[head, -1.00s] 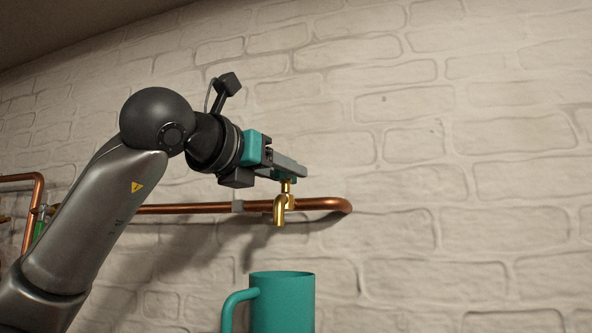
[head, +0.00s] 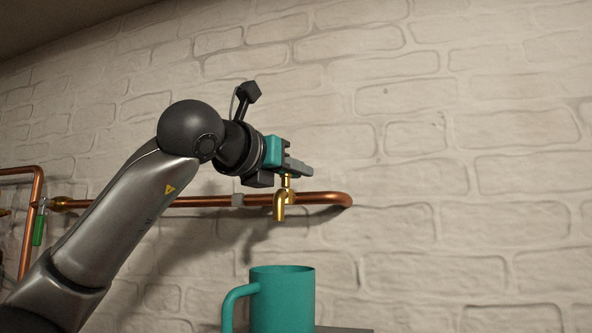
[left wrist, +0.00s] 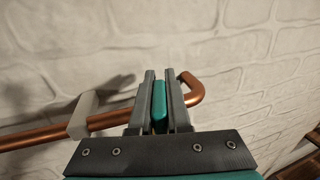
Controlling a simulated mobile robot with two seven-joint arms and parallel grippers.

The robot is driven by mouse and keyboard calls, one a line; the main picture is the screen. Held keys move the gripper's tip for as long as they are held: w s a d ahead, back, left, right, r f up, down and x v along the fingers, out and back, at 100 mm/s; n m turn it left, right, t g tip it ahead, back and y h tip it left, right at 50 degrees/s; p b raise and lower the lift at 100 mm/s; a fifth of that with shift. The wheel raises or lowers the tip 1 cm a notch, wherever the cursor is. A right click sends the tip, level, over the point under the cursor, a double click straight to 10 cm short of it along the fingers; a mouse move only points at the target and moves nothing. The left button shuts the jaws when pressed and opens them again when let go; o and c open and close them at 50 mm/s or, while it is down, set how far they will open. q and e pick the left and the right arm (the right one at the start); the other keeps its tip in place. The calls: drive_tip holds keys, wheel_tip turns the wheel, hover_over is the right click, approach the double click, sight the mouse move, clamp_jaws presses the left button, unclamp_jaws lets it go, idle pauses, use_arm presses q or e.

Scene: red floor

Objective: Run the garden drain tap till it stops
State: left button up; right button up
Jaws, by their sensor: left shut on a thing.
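The brass tap (head: 280,206) hangs from the copper pipe on the wall, spout pointing down. Its teal handle (left wrist: 159,104) sits between the fingers of my left gripper (left wrist: 160,92) in the left wrist view. In the head view my left gripper (head: 297,168) is at the top of the tap, shut on the handle, which it mostly hides there. No water shows at the spout. A teal mug (head: 283,298) stands upright below the tap. My right gripper is not in view.
The copper pipe (head: 335,198) runs along the white brick wall and bends into it right of the tap, with a grey clip (head: 238,200). A green-handled valve (head: 39,229) hangs at the far left. A grey surface (head: 345,329) shows beside the mug.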

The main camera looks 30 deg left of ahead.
use_arm(q)
clamp_jaws()
drive_tip(key=shift+m+h, duration=0.4)
drive_tip(key=shift+h, duration=0.2)
drive_tip(key=shift+s+d+r+m+g+h+p, duration=0.1)
drive_tip(key=shift+s+d+m+g+h+p, duration=0.35)
drive_tip(key=shift+m+g+h+p, duration=2.1)
drive_tip(key=shift+s+d+f+m+g+h+p, duration=0.1)
drive_tip(key=shift+s+d+m+g+h+p, duration=0.35)
drive_tip(key=shift+m+g+h+p, duration=2.05)
drive_tip(key=shift+s+d+r+m+g+h+p, duration=0.1)
drive_tip(key=shift+s+d+m+g+h+p, duration=0.35)
drive_tip(key=shift+m+g+h+p, duration=2.1)
drive_tip(key=shift+w+d+n+t+h, duration=0.15)
drive_tip(key=shift+n+t+h, duration=0.25)
drive_tip(key=shift+t, duration=0.2)
drive_tip(key=o, duration=0.7)
unclamp_jaws()
drive_tip(key=shift+b, duration=0.3)
